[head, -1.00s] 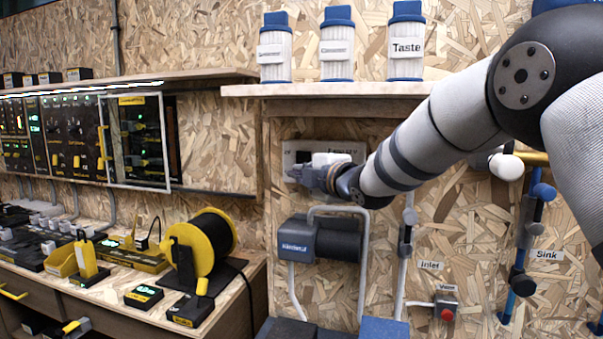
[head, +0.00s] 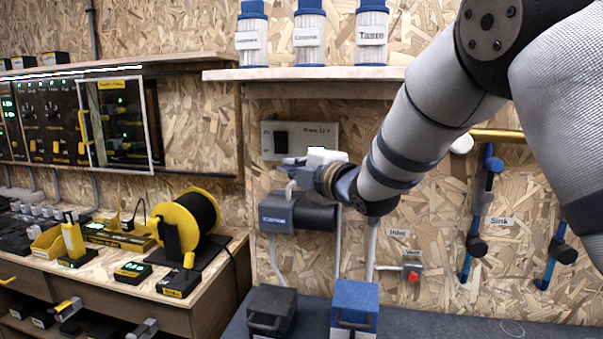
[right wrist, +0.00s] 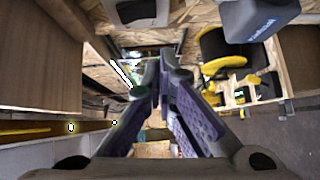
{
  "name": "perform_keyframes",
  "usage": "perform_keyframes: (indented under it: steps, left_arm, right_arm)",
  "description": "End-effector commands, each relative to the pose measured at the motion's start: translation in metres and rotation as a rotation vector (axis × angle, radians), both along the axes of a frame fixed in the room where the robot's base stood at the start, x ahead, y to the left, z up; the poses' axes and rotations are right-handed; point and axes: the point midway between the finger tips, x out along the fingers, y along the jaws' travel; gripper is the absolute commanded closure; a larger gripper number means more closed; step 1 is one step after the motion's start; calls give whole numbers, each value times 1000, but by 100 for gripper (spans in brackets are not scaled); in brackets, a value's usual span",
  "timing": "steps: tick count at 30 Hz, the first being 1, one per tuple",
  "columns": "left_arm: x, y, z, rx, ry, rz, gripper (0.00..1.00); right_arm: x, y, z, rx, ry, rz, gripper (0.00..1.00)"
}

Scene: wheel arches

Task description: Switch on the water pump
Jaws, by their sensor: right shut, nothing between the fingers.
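A pale panel (head: 325,138) with a partly covered label that seems to read "Pump 12 V" is on the wood wall, and a black rocker switch (head: 281,141) sits at its left. My right gripper (head: 291,166) is just below this switch, pointing left, shut and empty; a gap to the panel cannot be judged. The dark pump (head: 275,214) with a blue-grey labelled end is below the gripper. In the right wrist view the closed fingertips (right wrist: 156,70) show, with the panel (right wrist: 136,10) at the top and the pump (right wrist: 255,15) at top right. My left gripper is not in view.
A shelf (head: 300,74) with several filter canisters juts out above the panel. Pipes run down from the pump. A yellow cable reel (head: 190,222) stands on the left bench. Two boxes (head: 355,306) stand below the pump.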

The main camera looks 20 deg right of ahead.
Motion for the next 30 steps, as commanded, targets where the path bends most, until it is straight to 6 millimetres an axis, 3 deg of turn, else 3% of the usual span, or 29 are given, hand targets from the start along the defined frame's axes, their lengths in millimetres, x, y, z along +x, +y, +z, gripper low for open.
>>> perform_keyframes:
  steps: [7,22,23,26,30]
  left_arm:
    - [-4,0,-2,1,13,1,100]
    - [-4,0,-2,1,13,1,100]
    - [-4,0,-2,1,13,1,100]
    - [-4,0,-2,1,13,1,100]
    - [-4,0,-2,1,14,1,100]
  right_arm:
    - [-24,-4,-10,0,11,2,100]
    - [-26,-5,-17,10,25,-1,100]
    - [-27,-5,-26,26,45,-6,100]
    - [-38,-8,-90,140,192,-48,100]
    - [-88,-13,-221,390,505,-192,100]
